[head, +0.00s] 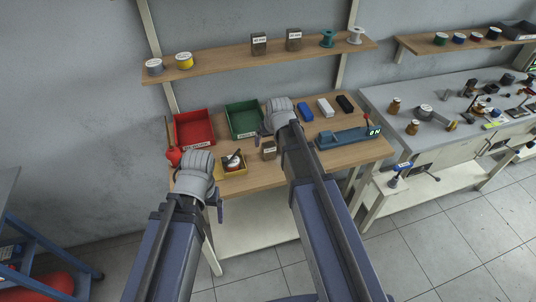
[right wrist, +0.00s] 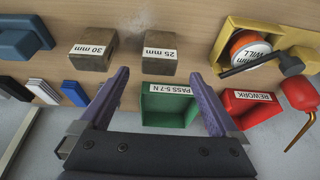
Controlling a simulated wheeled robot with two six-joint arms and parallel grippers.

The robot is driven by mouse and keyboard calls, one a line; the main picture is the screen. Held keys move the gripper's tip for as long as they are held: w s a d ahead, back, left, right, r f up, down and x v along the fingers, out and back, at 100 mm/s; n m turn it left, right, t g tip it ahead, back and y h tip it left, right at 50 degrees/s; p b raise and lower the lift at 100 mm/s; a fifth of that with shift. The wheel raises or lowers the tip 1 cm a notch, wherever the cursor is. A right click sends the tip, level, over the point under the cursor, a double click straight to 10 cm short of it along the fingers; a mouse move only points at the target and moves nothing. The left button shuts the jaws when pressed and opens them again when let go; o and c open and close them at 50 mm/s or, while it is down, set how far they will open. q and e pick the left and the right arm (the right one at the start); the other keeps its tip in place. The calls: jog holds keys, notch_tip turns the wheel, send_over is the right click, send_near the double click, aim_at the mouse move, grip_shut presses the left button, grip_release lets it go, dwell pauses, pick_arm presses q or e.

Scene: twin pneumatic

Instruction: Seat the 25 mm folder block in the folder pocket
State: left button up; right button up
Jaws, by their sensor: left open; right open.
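The 25 mm block (right wrist: 148,61), brown with a white label, stands on the wooden bench in the right wrist view. In the head view it (head: 269,150) is just left of my right arm. My right gripper (right wrist: 163,80) is open and empty; its fingertips are apart from the block, which appears beyond them. In the head view my right gripper (head: 263,131) is mostly hidden by its wrist. My left gripper (head: 217,203) is near the bench's front left, its fingers partly hidden. I cannot identify the folder pocket for certain.
A 30 mm block (right wrist: 92,56) stands beside the 25 mm one. A yellow tray (head: 236,171) holds an orange-sided spool and a hammer-like tool. Red (head: 194,126) and green (head: 242,117) bins stand behind. A blue device (head: 345,138) with a display stands right.

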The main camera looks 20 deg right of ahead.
aim_at(269, 145)
jog(key=shift+f, duration=0.1)
jog(key=b+x, duration=0.5)
jog(key=shift+s+d+f, duration=0.1)
jog(key=shift+s, duration=0.05)
grip_shut()
dwell(0.8)
